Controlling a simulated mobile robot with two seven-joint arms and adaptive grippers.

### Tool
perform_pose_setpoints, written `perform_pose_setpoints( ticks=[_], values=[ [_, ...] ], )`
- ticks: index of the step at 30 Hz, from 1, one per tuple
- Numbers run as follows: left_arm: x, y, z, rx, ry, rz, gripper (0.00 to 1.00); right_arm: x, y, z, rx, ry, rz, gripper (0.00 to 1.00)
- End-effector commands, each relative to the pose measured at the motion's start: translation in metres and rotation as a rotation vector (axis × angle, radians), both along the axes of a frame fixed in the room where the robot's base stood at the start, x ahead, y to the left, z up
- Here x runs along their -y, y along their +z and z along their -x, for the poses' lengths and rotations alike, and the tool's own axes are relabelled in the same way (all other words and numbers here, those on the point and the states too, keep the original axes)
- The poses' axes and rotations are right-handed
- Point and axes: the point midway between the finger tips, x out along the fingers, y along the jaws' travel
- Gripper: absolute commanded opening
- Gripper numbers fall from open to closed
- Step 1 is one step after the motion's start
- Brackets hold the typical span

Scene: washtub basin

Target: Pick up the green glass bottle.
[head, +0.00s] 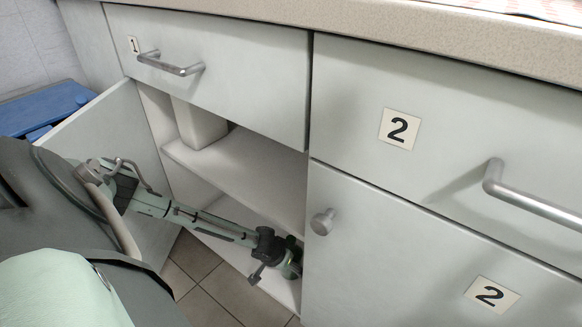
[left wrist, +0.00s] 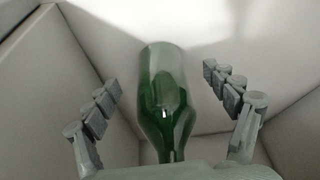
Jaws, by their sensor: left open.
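The green glass bottle (left wrist: 165,95) shows in the left wrist view, its wide end toward the top of the picture and its narrow part toward the bottom. My left gripper (left wrist: 162,78) is open, with one finger on each side of the bottle and a visible gap on both sides. The bottle's lower part in the picture is hidden behind the gripper body. My right gripper is not in view.
The cupboard's open door (head: 105,160) stands at the left and a middle shelf (head: 240,170) lies above my forearm. A pale box-like object (head: 198,122) is on that shelf. Closed door 2 (head: 420,260) is at the right. Drawer 1 (head: 235,70) is shut above.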

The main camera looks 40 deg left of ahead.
Motion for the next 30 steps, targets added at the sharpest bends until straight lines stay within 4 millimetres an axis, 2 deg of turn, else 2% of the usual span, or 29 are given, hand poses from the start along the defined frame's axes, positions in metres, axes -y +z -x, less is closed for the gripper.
perform_pose_setpoints(
  ticks=[1, 5, 7, 15, 30],
  values=[
    [-0.002, -0.002, -0.012, 0.005, 0.002, -0.001, 0.85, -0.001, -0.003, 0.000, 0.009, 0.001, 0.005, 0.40],
    [-0.007, -0.001, -0.030, 0.004, 0.001, 0.000, 0.85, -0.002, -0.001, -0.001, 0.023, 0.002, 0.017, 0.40],
    [-0.006, -0.011, -0.029, 0.000, -0.001, 0.001, 0.85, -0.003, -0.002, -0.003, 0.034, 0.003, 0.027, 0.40],
    [-0.007, -0.012, -0.030, 0.000, 0.000, 0.001, 0.85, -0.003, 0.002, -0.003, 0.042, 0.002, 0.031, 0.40],
    [-0.007, -0.012, -0.029, 0.000, 0.001, 0.001, 0.24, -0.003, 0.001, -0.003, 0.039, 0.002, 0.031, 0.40]
  ],
)
